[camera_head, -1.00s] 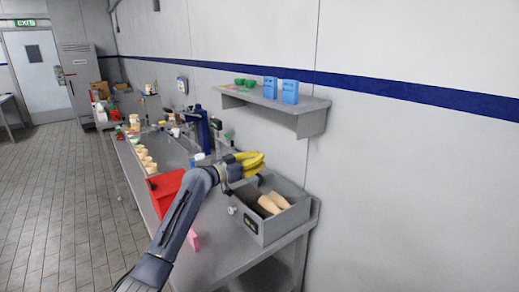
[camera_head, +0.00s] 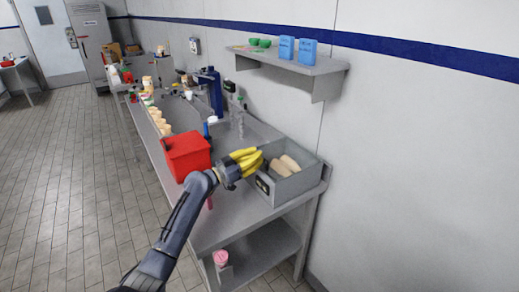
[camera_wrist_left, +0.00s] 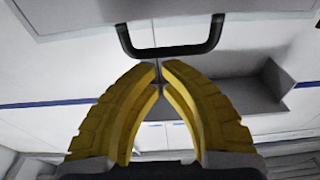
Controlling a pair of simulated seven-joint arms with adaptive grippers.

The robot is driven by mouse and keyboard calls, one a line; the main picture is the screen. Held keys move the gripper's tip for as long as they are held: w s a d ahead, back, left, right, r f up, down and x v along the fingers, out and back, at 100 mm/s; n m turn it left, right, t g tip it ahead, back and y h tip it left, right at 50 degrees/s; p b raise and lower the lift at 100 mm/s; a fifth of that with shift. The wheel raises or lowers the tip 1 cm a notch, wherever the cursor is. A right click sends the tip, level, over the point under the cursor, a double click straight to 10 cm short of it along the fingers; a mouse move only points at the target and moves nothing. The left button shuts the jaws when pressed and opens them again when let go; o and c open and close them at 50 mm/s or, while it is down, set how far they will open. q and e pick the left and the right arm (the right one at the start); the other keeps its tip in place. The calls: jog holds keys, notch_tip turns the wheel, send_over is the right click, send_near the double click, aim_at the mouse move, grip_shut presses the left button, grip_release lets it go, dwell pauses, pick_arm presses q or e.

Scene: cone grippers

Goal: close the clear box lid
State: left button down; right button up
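A grey box (camera_head: 311,178) stands at the right end of the metal table, with two tan loaf-like items (camera_head: 285,166) in it. I cannot clearly make out a clear lid in the head view. My left gripper (camera_head: 256,156), with yellow fingers, is at the box's left side, near its front wall. In the left wrist view the fingertips (camera_wrist_left: 159,62) come together with nothing visible between them. Just beyond them is a black handle (camera_wrist_left: 170,51) on a pale grey panel; the fingers do not hold it. My right gripper is out of view.
A red bin (camera_head: 187,154) stands on the table (camera_head: 222,229) left of my left gripper. A wall shelf (camera_head: 292,66) with blue boxes (camera_head: 307,50) and green bowls is above. A pink item (camera_head: 220,258) is on the lower shelf. Several cups line the table further back.

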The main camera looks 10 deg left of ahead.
pick_arm(q)
jog(key=shift+f, duration=0.3)
dwell(0.4)
